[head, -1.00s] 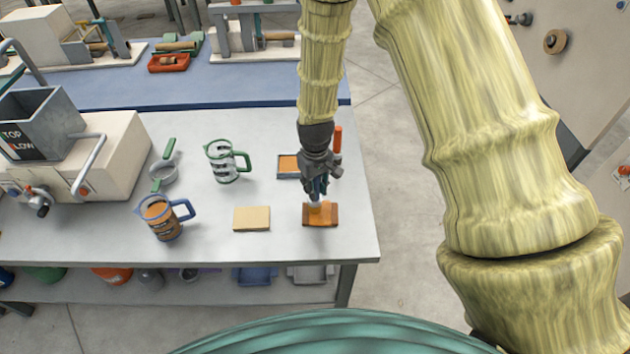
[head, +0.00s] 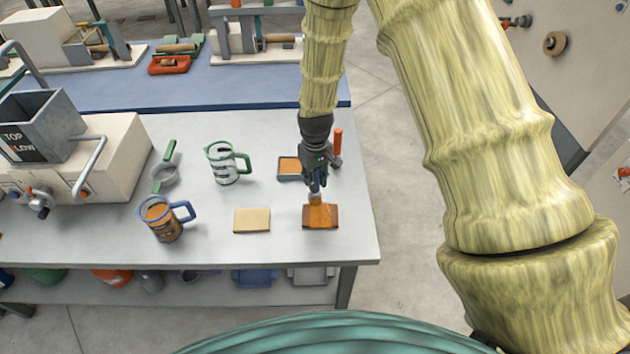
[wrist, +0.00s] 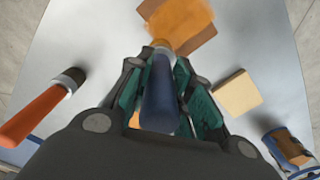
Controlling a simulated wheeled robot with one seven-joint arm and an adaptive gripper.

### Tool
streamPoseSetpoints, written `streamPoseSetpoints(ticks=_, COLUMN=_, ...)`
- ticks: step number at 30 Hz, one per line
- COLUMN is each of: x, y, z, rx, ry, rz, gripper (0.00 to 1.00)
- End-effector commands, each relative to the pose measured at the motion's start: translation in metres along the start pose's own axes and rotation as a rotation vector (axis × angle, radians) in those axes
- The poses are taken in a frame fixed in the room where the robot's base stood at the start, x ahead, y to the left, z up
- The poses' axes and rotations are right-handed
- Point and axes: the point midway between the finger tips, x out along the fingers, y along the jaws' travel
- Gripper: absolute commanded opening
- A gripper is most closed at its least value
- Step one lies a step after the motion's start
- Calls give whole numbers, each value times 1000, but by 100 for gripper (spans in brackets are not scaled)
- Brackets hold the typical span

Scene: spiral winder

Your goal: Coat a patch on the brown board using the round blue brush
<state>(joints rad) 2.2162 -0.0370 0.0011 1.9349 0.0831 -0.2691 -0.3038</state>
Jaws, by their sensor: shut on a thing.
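My gripper (head: 317,184) is shut on the round blue brush, whose blue handle (wrist: 160,95) stands between the fingers in the wrist view. The brush's orange-stained lower end (head: 316,198) is at the far edge of the brown board (head: 333,217), pointing down. I cannot tell whether it touches. The board lies flat near the table's front right corner. Bright orange covers much of its middle; brown shows at the sides. In the wrist view the brush end and the orange area overlap, and brown board (wrist: 203,38) shows beside them.
A tan block (head: 252,220) lies left of the board. A shallow tray of orange (head: 289,168) and a red-handled brush (wrist: 35,115) are behind it.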

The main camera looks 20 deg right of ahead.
Motion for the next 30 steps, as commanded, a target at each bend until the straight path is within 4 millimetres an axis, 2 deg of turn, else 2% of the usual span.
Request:
streamPoseSetpoints(ticks=8, x=-3, y=0, z=0, rx=0, ry=0, rz=1, gripper=0)
streamPoseSetpoints(ticks=30, x=-58, y=0, z=-1, rx=-1, ry=0, rz=0, gripper=0)
